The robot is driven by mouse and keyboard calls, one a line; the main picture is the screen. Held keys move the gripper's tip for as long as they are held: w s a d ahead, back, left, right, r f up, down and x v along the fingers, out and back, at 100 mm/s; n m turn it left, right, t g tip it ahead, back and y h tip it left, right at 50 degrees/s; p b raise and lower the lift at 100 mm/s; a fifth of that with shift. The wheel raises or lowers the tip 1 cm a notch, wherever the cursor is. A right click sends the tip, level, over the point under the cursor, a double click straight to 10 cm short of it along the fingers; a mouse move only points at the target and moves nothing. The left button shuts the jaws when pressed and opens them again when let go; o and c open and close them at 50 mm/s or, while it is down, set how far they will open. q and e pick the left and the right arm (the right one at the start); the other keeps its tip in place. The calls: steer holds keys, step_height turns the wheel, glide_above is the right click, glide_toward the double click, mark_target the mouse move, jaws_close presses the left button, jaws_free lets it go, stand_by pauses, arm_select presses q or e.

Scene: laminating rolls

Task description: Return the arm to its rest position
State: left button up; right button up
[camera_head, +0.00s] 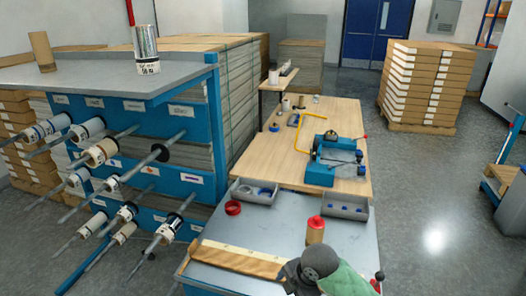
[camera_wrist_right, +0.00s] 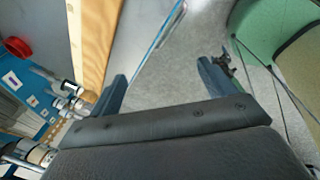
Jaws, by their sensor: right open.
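My right gripper (camera_wrist_right: 163,78) shows in the right wrist view with its two dark fingers spread apart. Nothing is between them, and grey floor shows through the gap. A light wooden strip (camera_wrist_right: 91,40) lies to the left beyond the left finger, apart from it. In the head view my right gripper's fingers cannot be made out. My left gripper is in neither view.
A grey bench (camera_head: 275,222) with a wooden strip (camera_head: 236,258), red cylinder (camera_head: 315,230) and bins (camera_head: 345,206) is in front. A blue rack (camera_head: 190,112) with rolls on protruding rods stands left.

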steer(key=s+d+f+m+h, duration=0.1)
steer(key=s+d+f+m, duration=0.2)
steer(key=s+d+m, duration=0.3)
steer(key=s+d+f+m+t+h, duration=0.1)
steer(key=s+d+f+m, duration=0.15)
steer(key=s+m, duration=0.6)
steer(key=s+d+f+m+h, duration=0.1)
steer(key=s+d+f+m, duration=0.1)
steer(key=s+d+m, duration=0.4)
step_height(320, 180, down, 27)
steer(key=a+m+b, duration=0.1)
steer(key=a, duration=0.1)
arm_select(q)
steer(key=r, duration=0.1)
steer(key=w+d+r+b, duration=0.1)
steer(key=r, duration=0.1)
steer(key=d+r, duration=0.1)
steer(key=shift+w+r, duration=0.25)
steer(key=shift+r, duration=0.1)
arm_select(e)
steer(key=s+f, duration=0.3)
steer(key=f, duration=0.9)
steer(key=s+f+g, duration=0.1)
steer(key=s+f, duration=0.3)
steer(key=f, duration=0.8)
steer(key=shift+s+a, duration=0.25)
steer(key=shift+s, duration=0.05)
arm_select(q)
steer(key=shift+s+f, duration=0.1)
